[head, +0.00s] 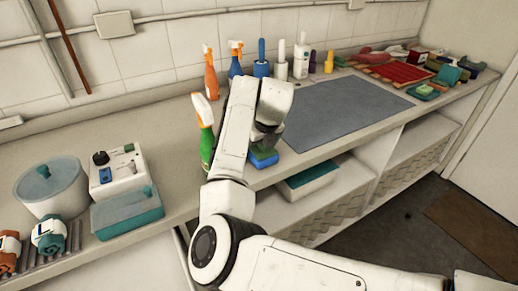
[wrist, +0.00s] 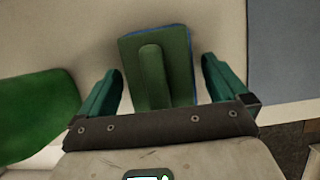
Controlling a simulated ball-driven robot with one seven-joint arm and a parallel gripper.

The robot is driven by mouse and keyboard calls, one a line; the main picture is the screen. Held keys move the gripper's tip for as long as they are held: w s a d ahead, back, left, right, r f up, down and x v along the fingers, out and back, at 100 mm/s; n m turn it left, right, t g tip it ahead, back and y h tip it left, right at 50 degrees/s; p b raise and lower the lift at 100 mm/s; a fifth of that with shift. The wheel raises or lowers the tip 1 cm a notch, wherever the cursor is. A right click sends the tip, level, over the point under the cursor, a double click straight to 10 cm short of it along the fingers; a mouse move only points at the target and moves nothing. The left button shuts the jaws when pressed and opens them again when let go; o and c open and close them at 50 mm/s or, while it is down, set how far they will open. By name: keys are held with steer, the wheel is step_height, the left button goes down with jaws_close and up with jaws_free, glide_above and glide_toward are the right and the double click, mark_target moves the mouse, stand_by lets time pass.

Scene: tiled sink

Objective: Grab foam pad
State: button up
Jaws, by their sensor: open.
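The foam pad (head: 264,160) is a small block with a green top and blue lower part, on the counter near its front edge. In the wrist view the pad (wrist: 178,75) shows a raised green ridge along its top and a thin blue edge. My gripper (wrist: 161,72) is open, with one teal finger on each side of the pad and a visible gap to each. In the head view my gripper (head: 266,138) is right above the pad, and my arm hides part of it. I cannot tell the exact height between fingers and pad.
A green spray bottle (head: 206,140) stands close left of the pad; its green body (wrist: 35,112) shows in the wrist view. A grey mat (head: 345,110) lies to the right. Several bottles line the wall behind. An open shelf with a teal-topped box (head: 308,180) is below.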

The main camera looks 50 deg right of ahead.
steer(key=shift+f, duration=0.15)
steer(key=shift+w, duration=0.1)
steer(key=c, duration=0.9)
